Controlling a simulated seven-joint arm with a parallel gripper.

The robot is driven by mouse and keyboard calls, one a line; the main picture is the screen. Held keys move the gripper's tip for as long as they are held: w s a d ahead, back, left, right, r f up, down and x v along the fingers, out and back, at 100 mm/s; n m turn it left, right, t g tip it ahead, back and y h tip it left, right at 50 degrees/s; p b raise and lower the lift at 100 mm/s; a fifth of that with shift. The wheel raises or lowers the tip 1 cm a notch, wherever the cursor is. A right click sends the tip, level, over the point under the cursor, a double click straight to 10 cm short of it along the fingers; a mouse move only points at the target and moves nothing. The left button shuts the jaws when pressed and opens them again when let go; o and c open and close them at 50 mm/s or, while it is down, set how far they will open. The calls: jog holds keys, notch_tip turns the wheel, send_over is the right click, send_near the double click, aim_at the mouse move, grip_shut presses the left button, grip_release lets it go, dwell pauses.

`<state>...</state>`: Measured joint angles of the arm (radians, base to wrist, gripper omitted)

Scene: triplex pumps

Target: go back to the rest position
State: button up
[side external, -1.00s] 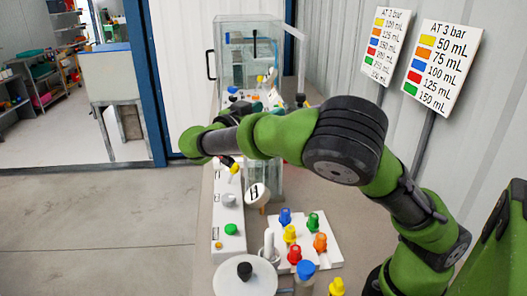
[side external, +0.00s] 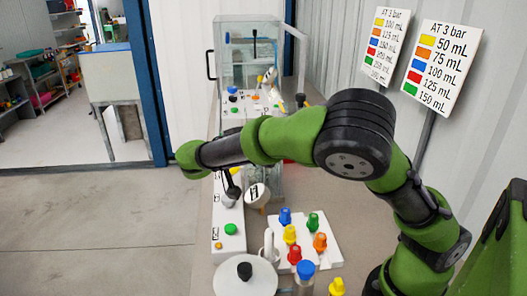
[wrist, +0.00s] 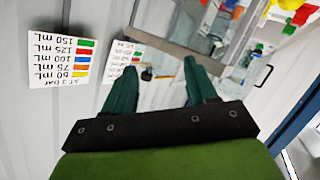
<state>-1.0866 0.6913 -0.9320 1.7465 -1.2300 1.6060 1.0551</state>
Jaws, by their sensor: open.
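My gripper (wrist: 159,66) shows in the wrist view with its two dark teal fingers spread apart. Nothing is between the fingers. In the side view my arm reaches left across the bench, with its green wrist end left of the white control strip (side external: 228,240). The gripper itself is mostly hidden there behind the arm. A dark lever-like shape (side external: 232,187) shows just below the forearm; I cannot tell whether it touches the arm.
A white board with several coloured knobs (side external: 328,252) and a round white lid (side external: 262,281) are in front. A gauge (side external: 257,195) stands below the forearm. A clear cabinet (side external: 240,70) is behind. Two volume signs (side external: 440,68) stand at the right. Floor at the left is free.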

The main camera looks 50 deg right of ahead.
jog(key=s+a+f+n+g+y, duration=0.1)
jog(key=s+a+f+n+y, duration=0.2)
jog(key=s+f+n+y, duration=0.7)
jog(key=s+a+r+m+t+y, duration=0.1)
jog(key=s+r+t+y, duration=0.2)
jog(key=r, duration=0.3)
jog(key=s+a+r+m+t+y, duration=0.1)
jog(key=s+r+t+y, duration=0.2)
jog(key=r, duration=0.3)
jog(key=shift+s+a+t+y, duration=0.3)
jog(key=shift+t+y, duration=0.2)
jog(key=shift+t, duration=0.3)
jog(key=shift+r, duration=0.1)
